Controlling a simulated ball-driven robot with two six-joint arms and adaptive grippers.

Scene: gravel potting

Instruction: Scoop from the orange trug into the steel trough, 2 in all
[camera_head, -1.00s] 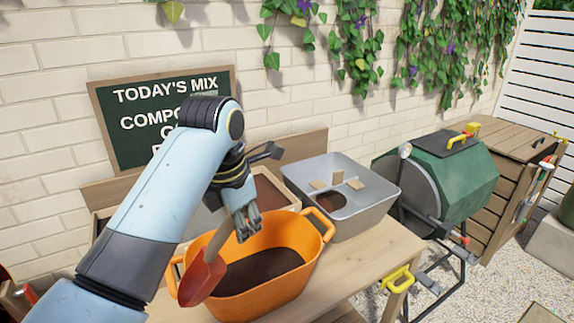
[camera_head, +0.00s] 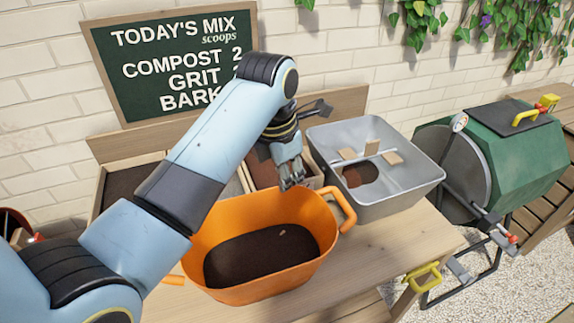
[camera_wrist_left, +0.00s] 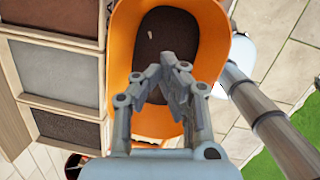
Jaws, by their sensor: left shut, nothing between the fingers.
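The orange trug (camera_head: 265,290) stands on the wooden bench with dark compost (camera_head: 258,256) in it. The steel trough (camera_head: 400,203) stands behind it to the right, with a dark brown patch (camera_head: 359,174) and several tan pieces inside. My left gripper (camera_head: 291,185) points down at the trug's back rim, fingers together and empty. In the left wrist view the shut fingertips (camera_wrist_left: 174,64) show in front of the trug (camera_wrist_left: 120,70). No scoop can be made out now; my left arm covers the trug's left side. My right gripper is out of view.
Behind the trug stand wooden bins, with a grey fill (camera_wrist_left: 60,75) and a dark fill (camera_wrist_left: 65,128) in the left wrist view. A chalkboard (camera_head: 175,65) leans on the brick wall. A green tumbler (camera_head: 510,150) stands right of the bench. The bench's front right (camera_head: 400,248) is clear.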

